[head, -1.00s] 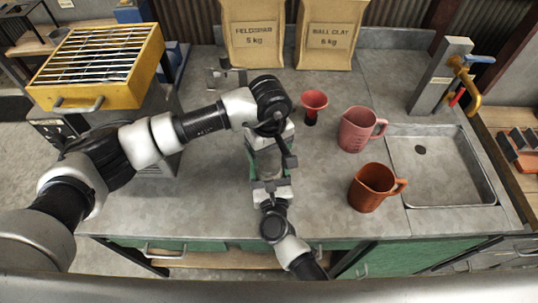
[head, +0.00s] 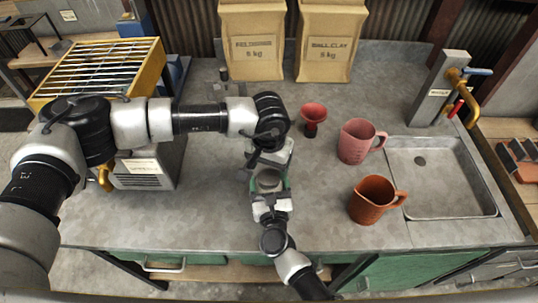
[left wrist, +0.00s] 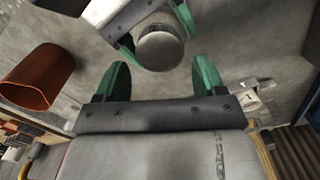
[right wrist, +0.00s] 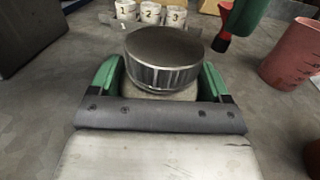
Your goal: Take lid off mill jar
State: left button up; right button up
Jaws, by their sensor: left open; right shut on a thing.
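The mill jar (right wrist: 172,93) stands upright on the grey bench, with a round metal lid (right wrist: 168,58) on top. My right gripper (head: 270,192) is shut on the jar's body below the lid, its green fingers on either side in the right wrist view (right wrist: 165,85). My left gripper (left wrist: 163,80) is open and empty, its fingers apart and pointing toward the jar without enclosing the lid (left wrist: 160,50). In the head view, the jar top (head: 268,180) shows between the two grippers.
A red funnel (head: 313,118), a pink jug (head: 356,143) and an orange-brown jug (head: 369,202) stand right of the jar. The sink (head: 445,180) lies farther right. Two paper sacks (head: 254,45) stand at the back. A yellow grated box (head: 148,75) is at left. Numbered cups (right wrist: 150,13) stand behind.

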aim_at(269, 175)
pick_arm(q)
jog(key=shift+f, duration=1.95)
jog(key=c, duration=0.7)
jog(key=n, duration=0.5)
jog(key=shift+n, duration=0.3)
jog(key=n, duration=0.4)
jog(key=shift+r+n, duration=0.1)
jog(key=shift+n, duration=0.3)
jog(key=o, duration=1)
